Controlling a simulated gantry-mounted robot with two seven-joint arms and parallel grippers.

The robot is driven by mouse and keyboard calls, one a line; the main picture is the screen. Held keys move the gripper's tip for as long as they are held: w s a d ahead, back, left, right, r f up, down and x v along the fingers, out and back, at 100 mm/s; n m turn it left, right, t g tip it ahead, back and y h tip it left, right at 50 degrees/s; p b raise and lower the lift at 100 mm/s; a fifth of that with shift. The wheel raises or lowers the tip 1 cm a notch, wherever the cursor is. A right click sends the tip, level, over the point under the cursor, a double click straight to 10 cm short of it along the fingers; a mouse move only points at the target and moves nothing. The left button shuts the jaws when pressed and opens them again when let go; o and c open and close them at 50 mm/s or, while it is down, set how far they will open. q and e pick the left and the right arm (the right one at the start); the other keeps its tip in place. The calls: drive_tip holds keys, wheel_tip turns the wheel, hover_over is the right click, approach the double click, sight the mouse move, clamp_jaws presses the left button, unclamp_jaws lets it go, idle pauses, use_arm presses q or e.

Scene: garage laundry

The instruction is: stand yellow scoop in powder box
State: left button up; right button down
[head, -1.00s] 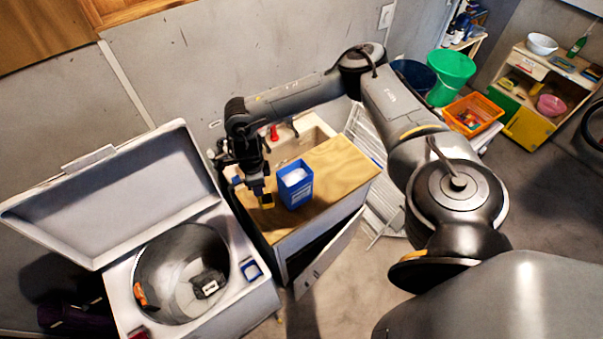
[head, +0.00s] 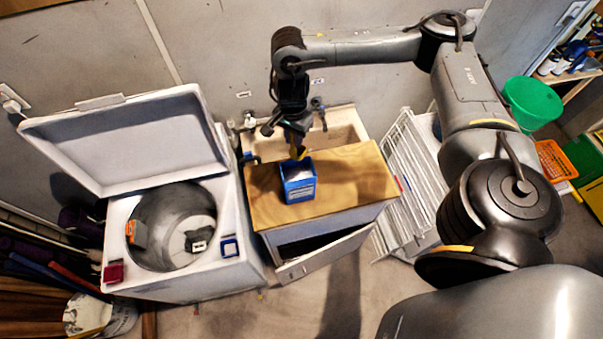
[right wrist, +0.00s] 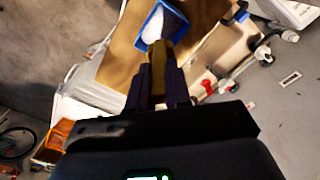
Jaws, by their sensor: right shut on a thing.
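The blue powder box (head: 299,187) stands upright on the wooden counter top (head: 347,187), its open top showing white powder. It also shows in the right wrist view (right wrist: 176,22), with the white powder (right wrist: 155,24) inside. My right gripper (head: 297,140) is shut on the yellow scoop (head: 298,152) just above the back of the box. In the right wrist view the scoop (right wrist: 158,62) sits between the dark fingers (right wrist: 158,88) and points toward the box opening. I cannot tell whether its end touches the powder. My left gripper is not in view.
A top-loading washer (head: 185,268) with its lid (head: 118,140) raised stands to the left. A sink (head: 343,128) lies behind the counter. A white drying rack (head: 405,185) stands to the right. The cabinet door (head: 325,255) below hangs open.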

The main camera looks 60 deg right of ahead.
sight(295, 160)
wheel_tip(295, 160, down, 11)
drive_tip(key=b, duration=0.7)
drive_tip(key=shift+f, duration=0.1)
wheel_tip(295, 160, down, 6)
drive_tip(key=shift+p, duration=0.45)
drive_tip(key=shift+f, duration=0.1)
drive_tip(key=c, duration=1.5)
unclamp_jaws()
drive_tip(key=shift+f, duration=0.1)
drive_tip(key=shift+o, duration=0.8)
drive_tip(key=shift+r, duration=0.2)
